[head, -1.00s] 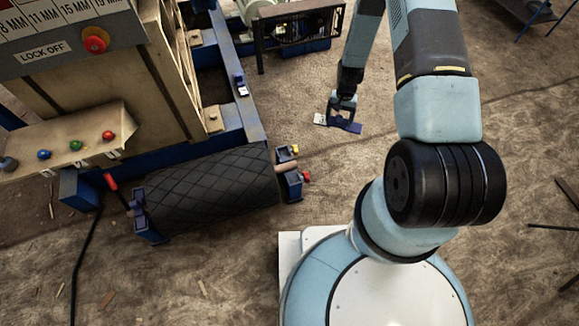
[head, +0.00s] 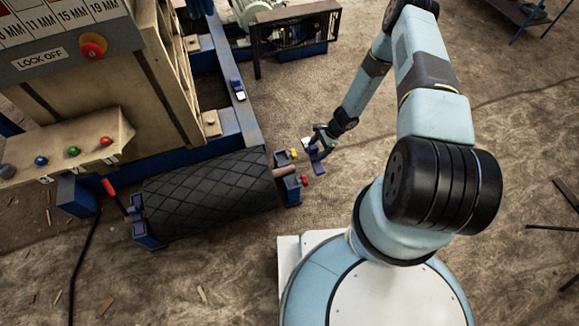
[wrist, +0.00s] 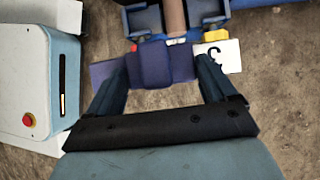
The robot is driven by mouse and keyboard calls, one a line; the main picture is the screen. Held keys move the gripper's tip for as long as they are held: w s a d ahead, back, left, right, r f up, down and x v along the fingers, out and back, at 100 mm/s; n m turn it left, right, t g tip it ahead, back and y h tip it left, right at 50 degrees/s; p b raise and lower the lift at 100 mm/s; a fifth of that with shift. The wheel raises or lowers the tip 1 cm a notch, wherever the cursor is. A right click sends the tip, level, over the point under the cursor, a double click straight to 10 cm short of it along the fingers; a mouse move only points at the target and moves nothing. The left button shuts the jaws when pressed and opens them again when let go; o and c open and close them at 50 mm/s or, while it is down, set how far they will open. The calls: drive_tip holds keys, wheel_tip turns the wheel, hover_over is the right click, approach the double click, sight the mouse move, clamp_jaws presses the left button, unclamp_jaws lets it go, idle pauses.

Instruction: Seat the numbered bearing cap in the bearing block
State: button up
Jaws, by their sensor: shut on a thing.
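My gripper (head: 320,143) is shut on the dark blue bearing cap (head: 316,165), just right of the bearing block (head: 290,188) and apart from it in the head view. In the wrist view the cap (wrist: 165,66) sits between both fingers, its raised middle gripped and its flat ends sticking out. A white plate (wrist: 229,60) with a black, rotated mark, perhaps a 3, is at its right end. The blue block (wrist: 145,20) lies beyond the cap, with the brown shaft (wrist: 175,18) in it. The cap partly hides the block's near side.
A yellow knob (head: 294,154) and a red knob (head: 304,180) stick out at the block. The black roller (head: 210,195) lies to its left. Another small blue and white piece (head: 238,90) sits on the blue frame. Open floor lies right of the block.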

drive_tip(key=a+f, duration=0.3)
drive_tip(key=a, duration=0.1)
drive_tip(key=a+f, duration=0.3)
drive_tip(key=a, duration=0.1)
drive_tip(key=a+f, duration=0.3)
drive_tip(key=a, duration=0.1)
drive_tip(key=shift+w, duration=0.2)
drive_tip(key=shift+f, duration=1.55)
drive_tip(key=o, duration=1.5)
drive_tip(key=shift+o, duration=0.2)
drive_tip(key=v, duration=1.2)
